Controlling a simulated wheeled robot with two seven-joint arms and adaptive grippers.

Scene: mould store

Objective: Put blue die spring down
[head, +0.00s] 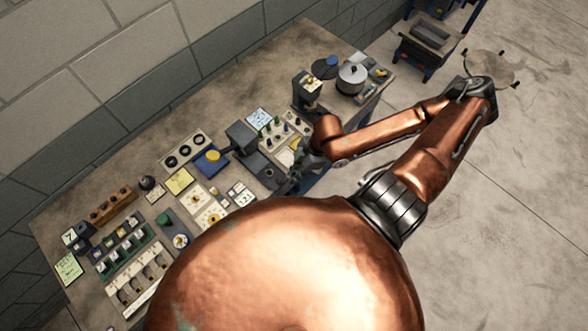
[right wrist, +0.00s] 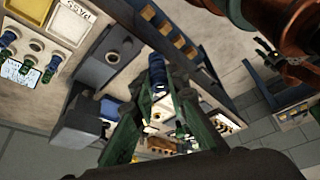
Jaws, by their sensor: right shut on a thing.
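My right gripper (head: 290,182) is low over the front edge of the bench, partly hidden behind my own copper body. In the right wrist view my right gripper (right wrist: 157,100) is shut on the blue die spring (right wrist: 156,70), which shows as a small dark blue coil between the fingertips. The spring cannot be made out in the head view. Whether its lower end touches anything is not clear. My left gripper is in neither view.
The bench (head: 225,105) is crowded with small trays. A cream peg tray (head: 283,130) and a dark grey block (head: 241,136) are near the gripper. A silver pot (head: 351,78) stands at the far end. Bare bench shows along the wall.

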